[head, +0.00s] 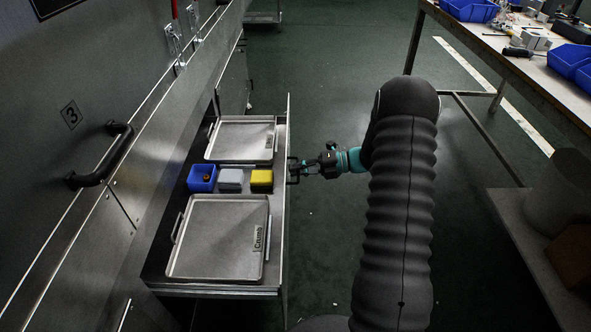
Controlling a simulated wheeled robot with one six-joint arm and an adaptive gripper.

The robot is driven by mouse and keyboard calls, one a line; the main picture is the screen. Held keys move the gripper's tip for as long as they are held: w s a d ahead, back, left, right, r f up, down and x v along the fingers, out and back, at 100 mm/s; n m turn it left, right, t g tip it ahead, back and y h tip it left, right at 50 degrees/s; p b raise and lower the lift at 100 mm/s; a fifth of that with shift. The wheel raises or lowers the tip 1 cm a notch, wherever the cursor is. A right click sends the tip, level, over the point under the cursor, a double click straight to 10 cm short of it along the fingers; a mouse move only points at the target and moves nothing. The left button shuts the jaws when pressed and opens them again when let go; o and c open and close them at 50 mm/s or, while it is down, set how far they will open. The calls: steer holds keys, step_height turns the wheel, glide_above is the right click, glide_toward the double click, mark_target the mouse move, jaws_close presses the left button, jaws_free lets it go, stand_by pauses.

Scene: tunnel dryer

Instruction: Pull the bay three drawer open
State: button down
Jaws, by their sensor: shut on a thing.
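The bay three drawer (224,290) stands pulled out from the metal dryer wall on the left, below the panel marked 3 (71,115). Its inside is in plain view, with two metal trays, a blue bin, a grey block and a yellow block in it. My gripper (296,170) is at the outer face of the drawer front, about the middle of its length, shut on the dark drawer handle (291,178). The fingertips are small in this view and partly merge with the handle.
The near tray (215,240) is labelled Crumb; the far tray (240,140) lies beyond the blue bin (201,178), grey block (230,179) and yellow block (262,178). A workbench (500,45) stands at the upper right. Green floor (330,50) is clear beyond the drawer.

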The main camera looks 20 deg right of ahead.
steer(key=c, duration=1.3)
jaws_free()
steer(key=shift+o, duration=0.2)
steer(key=shift+d, duration=0.1)
steer(key=v, duration=1.2)
